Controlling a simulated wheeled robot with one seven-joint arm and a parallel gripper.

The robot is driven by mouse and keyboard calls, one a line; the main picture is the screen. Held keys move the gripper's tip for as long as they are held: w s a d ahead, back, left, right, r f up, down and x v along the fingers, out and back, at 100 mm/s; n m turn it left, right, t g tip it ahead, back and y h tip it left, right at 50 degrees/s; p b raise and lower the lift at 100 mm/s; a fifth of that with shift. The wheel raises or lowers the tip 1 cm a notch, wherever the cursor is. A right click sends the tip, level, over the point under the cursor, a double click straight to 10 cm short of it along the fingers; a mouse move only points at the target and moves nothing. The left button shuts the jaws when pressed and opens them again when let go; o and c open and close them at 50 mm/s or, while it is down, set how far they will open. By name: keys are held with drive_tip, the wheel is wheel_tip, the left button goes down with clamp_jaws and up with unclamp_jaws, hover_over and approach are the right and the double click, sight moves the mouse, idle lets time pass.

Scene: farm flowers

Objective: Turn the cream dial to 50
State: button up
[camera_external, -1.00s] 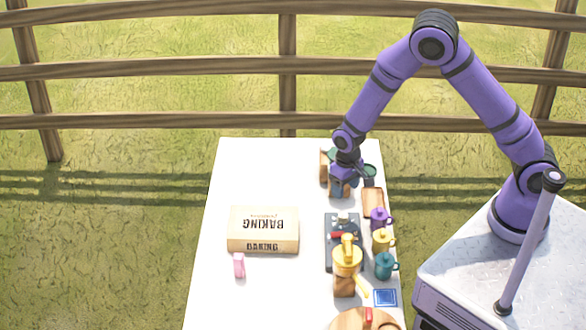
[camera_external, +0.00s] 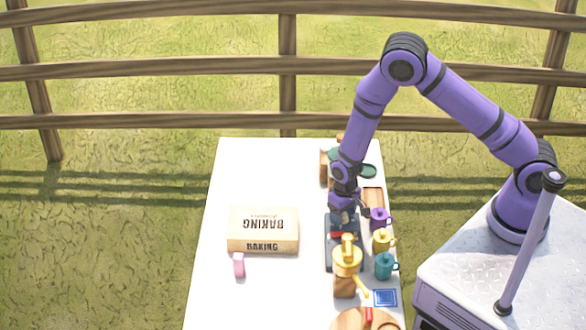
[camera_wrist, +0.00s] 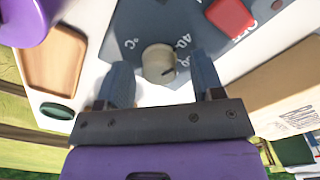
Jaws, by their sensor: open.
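The cream dial (camera_wrist: 159,64) shows in the wrist view, set on a dark grey panel (camera_wrist: 135,27) with white markings, "40" and "°C" among them. A dark mark on the dial's rim lies toward its right side. My gripper (camera_wrist: 163,75) is open, with one finger to the left of the dial and one to the right. I cannot tell whether either finger touches it. In the external view my gripper (camera_external: 342,212) is over the panel (camera_external: 329,252) and hides the dial.
A red switch (camera_wrist: 231,14) is on the same panel. A wooden tray (camera_wrist: 53,60) lies beside it. Purple (camera_external: 380,219), yellow (camera_external: 383,240) and teal (camera_external: 386,265) mugs stand right of the panel. A yellow pot (camera_external: 347,260) stands in front. A baking box (camera_external: 263,230) is left.

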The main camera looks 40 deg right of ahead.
drive_tip(key=shift+c, duration=0.3)
drive_tip(key=c, duration=0.9)
drive_tip(key=shift+o, duration=0.2)
drive_tip(key=shift+m, duration=0.3)
drive_tip(key=m, duration=0.4)
drive_tip(key=shift+m, duration=2.5)
drive_tip(key=o, duration=0.9)
